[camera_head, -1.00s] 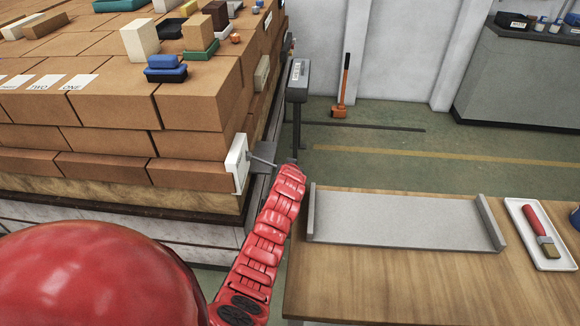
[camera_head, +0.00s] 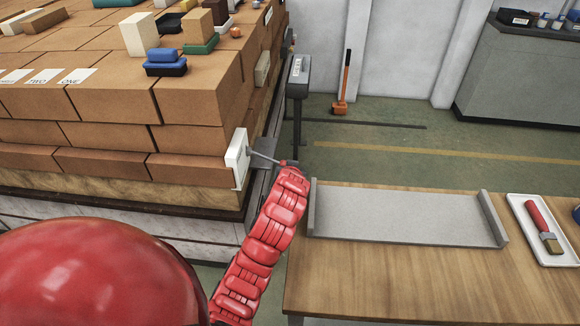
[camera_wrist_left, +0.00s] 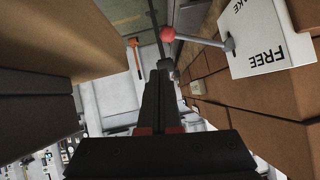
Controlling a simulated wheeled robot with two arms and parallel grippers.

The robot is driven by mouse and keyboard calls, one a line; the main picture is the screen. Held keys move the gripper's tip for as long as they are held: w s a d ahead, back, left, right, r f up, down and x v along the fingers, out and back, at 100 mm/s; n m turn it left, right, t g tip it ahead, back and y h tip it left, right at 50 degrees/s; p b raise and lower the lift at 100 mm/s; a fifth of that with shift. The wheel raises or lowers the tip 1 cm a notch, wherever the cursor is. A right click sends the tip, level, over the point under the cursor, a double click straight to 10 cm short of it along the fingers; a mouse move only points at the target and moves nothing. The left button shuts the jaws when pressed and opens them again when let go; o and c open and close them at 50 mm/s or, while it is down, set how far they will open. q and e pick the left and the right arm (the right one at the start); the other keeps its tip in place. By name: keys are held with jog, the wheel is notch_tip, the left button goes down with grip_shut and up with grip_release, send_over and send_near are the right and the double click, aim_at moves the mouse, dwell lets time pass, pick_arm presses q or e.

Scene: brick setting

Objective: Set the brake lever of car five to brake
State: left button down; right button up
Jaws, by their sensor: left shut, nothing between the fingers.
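The brake lever (camera_wrist_left: 200,40) is a thin grey rod with a red ball knob (camera_wrist_left: 168,34). In the head view the rod (camera_head: 263,157) juts right from a white plate (camera_head: 238,158) on the side of the brick stack. In the left wrist view the plate (camera_wrist_left: 265,40) reads FREE, with part of a second word ending in KE. My left gripper (camera_wrist_left: 165,70) is shut and empty, its tips close to the knob; I cannot tell if they touch. In the head view my red arm mostly hides the gripper. My right gripper is out of view. No car number shows.
The loaded brick stack (camera_head: 110,100) stands left. A grey post (camera_head: 298,85) rises behind the lever. A wooden table (camera_head: 400,280) with a grey tray (camera_head: 400,220) and a white brush tray (camera_head: 520,230) is right of my arm. Green floor lies beyond.

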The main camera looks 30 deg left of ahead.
pick_arm(q)
jog(key=v, duration=0.5)
jog(key=shift+s, duration=0.1)
dwell(0.5)
